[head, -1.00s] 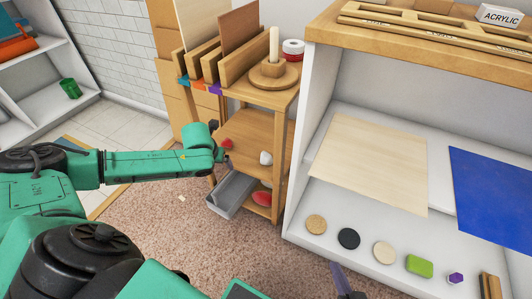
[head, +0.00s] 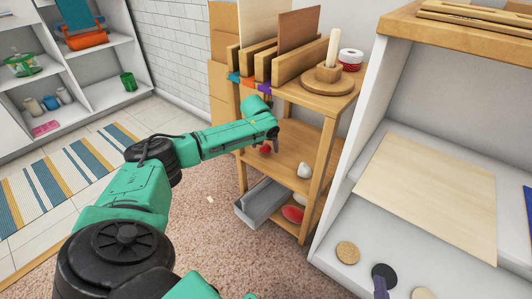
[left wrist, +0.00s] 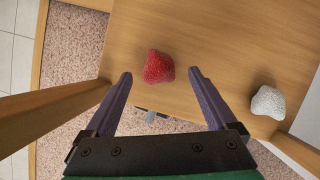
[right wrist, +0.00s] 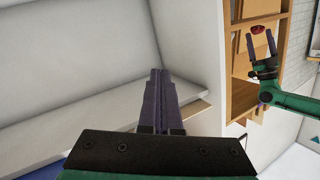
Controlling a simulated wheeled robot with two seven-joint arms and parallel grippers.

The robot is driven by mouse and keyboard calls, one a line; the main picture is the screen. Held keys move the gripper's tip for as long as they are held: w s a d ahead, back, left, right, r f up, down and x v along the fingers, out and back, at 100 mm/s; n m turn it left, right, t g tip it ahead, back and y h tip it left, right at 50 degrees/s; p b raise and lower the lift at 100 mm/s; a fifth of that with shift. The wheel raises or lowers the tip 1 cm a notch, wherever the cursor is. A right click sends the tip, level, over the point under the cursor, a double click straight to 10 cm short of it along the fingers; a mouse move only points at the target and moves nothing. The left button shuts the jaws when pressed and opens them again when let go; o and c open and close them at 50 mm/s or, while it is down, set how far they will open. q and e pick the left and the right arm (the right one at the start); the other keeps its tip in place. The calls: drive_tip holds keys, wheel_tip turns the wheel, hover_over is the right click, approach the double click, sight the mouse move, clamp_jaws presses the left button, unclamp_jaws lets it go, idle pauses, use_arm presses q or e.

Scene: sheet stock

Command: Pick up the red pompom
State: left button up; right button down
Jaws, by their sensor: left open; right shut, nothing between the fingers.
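The red pompom (head: 265,149) lies on the middle shelf of the wooden stand in the head view. In the left wrist view the red pompom (left wrist: 158,67) sits at the fingertips, in line with the gap and clear of both fingers. My left gripper (left wrist: 160,75) is open and empty, reaching over that shelf. In the head view its fingers (head: 268,142) partly overlap the pompom. My right gripper (right wrist: 158,72) is shut and empty, beside the white shelving unit. Its fingers (head: 380,272) show at the bottom of the head view.
A white pompom (left wrist: 267,101) lies on the same shelf, to the right. Wooden posts (left wrist: 60,115) of the stand flank my left gripper. A grey bin (head: 262,204) and a red object (head: 293,214) are below. A wood sheet (head: 430,195) lies in the white unit.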

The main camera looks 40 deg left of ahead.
use_arm(q)
drive_tip(key=shift+w+a+f, duration=0.1)
drive_tip(key=shift+w+f, duration=0.15)
drive_tip(key=shift+f, duration=0.45)
drive_tip(key=c, duration=1.4)
use_arm(e)
drive_tip(key=w+r+t, duration=0.2)
drive_tip(key=w+r, duration=0.1)
drive_tip(key=r, duration=0.3)
drive_tip(key=shift+w+d, duration=0.2)
drive_tip(key=shift+w, duration=0.1)
use_arm(q)
drive_tip(key=shift+r, duration=0.1)
